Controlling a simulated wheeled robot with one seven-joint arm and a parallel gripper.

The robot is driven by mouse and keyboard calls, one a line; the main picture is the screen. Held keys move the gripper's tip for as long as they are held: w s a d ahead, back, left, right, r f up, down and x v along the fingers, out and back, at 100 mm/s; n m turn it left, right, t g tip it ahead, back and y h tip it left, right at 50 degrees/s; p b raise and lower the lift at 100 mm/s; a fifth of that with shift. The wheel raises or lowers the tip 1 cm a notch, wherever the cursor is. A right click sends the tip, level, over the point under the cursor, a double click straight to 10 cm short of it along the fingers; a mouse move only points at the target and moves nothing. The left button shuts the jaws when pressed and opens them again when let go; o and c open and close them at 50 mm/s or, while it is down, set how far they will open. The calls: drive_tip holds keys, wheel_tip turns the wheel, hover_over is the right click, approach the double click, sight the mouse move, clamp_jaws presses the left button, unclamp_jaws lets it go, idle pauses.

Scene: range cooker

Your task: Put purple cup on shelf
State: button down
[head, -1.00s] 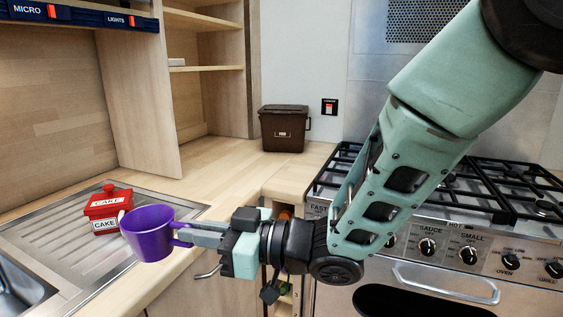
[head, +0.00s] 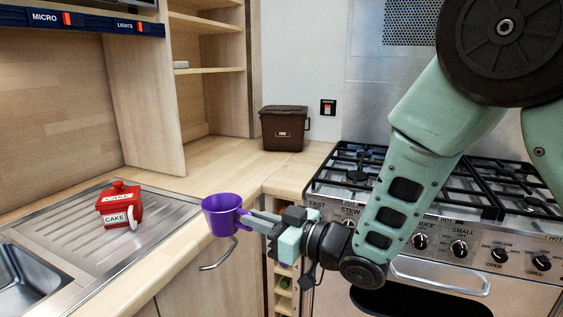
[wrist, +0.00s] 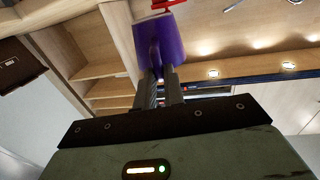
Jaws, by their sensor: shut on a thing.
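The purple cup (head: 221,215) is upright in the head view, held in the air near the front edge of the worktop. My gripper (head: 247,219) is shut on the cup's right side, where its handle is. In the wrist view the cup (wrist: 161,45) sits between the tips of my gripper (wrist: 160,82). The wooden shelf unit (head: 209,70) stands at the back left with open shelves, above and behind the cup.
A red cake tin (head: 121,206) stands on the steel drainer (head: 75,232) at left, beside the sink (head: 20,285). A brown bin (head: 284,128) stands at the back corner. The hob (head: 440,185) is at right. The worktop before the shelves is clear.

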drive_tip(key=w+d+f+m+t+h+p, duration=0.1)
drive_tip(key=w+d+f+m+t+h, duration=0.15)
drive_tip(key=d, duration=0.35)
drive_tip(key=w+d+f+m+t+h, duration=0.1)
drive_tip(key=w+d+m+t+h, duration=0.1)
drive_tip(key=w+d, duration=0.35)
drive_tip(key=w+d+f+m+t+h+p, duration=0.1)
drive_tip(key=w+d+f+m+t+h, duration=0.15)
drive_tip(key=d, duration=0.55)
drive_tip(key=d+f+m+t+h, duration=0.25)
drive_tip(key=d+m+h, duration=0.4)
drive_tip(key=d, duration=1.05)
drive_tip(key=s+a+f+h, duration=0.1)
drive_tip(key=s+f+h, duration=0.15)
drive_tip(key=f, duration=0.45)
drive_tip(key=s+a+f+h, duration=0.1)
drive_tip(key=s+f, duration=0.3)
drive_tip(key=f, duration=0.2)
drive_tip(key=s+d+f+n+y, duration=0.1)
drive_tip(key=s+f, duration=0.3)
drive_tip(key=s, duration=0.5)
drive_tip(key=shift+s+d+f+n+p, duration=0.15)
drive_tip(key=shift+d+n+p, duration=0.2)
drive_tip(key=shift+d, duration=0.3)
drive_tip(key=shift+g, duration=0.25)
drive_tip(key=shift+d, duration=0.15)
drive_tip(key=shift+a+f, duration=0.15)
drive_tip(key=shift+a, duration=0.05)
